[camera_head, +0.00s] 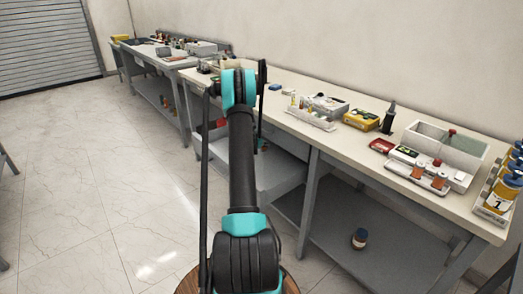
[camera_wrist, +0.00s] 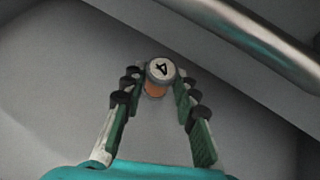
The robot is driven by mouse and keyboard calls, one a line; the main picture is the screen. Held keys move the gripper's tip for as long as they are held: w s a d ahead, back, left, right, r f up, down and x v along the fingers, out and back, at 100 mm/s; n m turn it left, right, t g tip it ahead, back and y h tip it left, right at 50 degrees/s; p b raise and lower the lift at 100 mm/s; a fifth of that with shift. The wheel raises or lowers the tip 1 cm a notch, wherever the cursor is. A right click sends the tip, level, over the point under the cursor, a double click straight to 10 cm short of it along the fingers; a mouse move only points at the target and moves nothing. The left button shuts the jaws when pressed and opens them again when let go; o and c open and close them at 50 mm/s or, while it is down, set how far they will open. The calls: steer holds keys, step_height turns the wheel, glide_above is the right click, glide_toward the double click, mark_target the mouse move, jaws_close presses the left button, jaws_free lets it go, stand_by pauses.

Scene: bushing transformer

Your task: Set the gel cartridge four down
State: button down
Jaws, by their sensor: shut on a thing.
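In the wrist view my gripper (camera_wrist: 158,85) is shut on the gel cartridge four (camera_wrist: 156,88). The cartridge has a white round top marked "4" and an orange body, and it sits between the fingertips. A plain grey surface (camera_wrist: 75,75) lies behind it. I cannot tell whether the cartridge touches that surface. In the head view my arm hides most of the gripper and the cartridge, beside the long bench.
A metal tube (camera_wrist: 245,35) crosses the upper right of the wrist view. Open floor lies left.

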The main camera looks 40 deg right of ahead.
steer(key=shift+w, duration=0.5)
steer(key=shift+a+f, duration=0.1)
steer(key=shift+f, duration=1.65)
steer(key=c, duration=1.2)
jaws_free()
steer(key=shift+f, duration=0.1)
steer(key=shift+o, duration=0.2)
